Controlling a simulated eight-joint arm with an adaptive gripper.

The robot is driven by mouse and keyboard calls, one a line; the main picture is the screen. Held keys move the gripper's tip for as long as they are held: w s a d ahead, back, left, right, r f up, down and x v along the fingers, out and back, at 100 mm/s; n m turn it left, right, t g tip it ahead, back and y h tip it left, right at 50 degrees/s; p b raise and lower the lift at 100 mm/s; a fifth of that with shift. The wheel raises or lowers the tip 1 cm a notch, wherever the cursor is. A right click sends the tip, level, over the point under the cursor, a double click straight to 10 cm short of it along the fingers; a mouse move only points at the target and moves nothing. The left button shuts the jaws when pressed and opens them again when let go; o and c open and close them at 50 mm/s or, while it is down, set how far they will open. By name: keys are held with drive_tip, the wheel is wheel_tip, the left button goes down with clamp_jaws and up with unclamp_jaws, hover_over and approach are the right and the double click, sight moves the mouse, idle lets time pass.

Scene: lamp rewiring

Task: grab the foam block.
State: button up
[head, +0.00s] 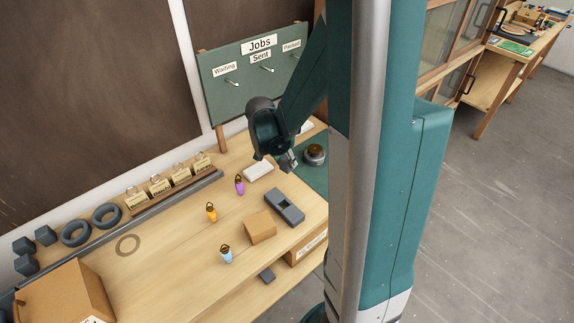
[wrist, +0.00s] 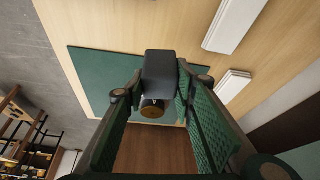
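A dark grey block, which looks like the foam block (wrist: 160,72), sits between my fingertips in the wrist view. My gripper (wrist: 158,85) has a finger against each side of it and appears shut on it. In the head view my gripper (head: 288,162) hangs above the far right of the bench, close to the green mat (head: 316,176). Only a small grey part shows at its tips there, and the fingers are hard to make out. The block hides part of the mat in the wrist view.
A round grey thing with a brown top (head: 315,153) stands on the mat beyond my gripper. A white block (head: 258,172), a slotted grey block (head: 285,207), a cardboard box (head: 260,227) and small coloured holders (head: 211,212) stand nearby. The jobs board (head: 255,75) rises behind.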

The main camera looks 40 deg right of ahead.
drive_tip(key=shift+r, duration=1.75)
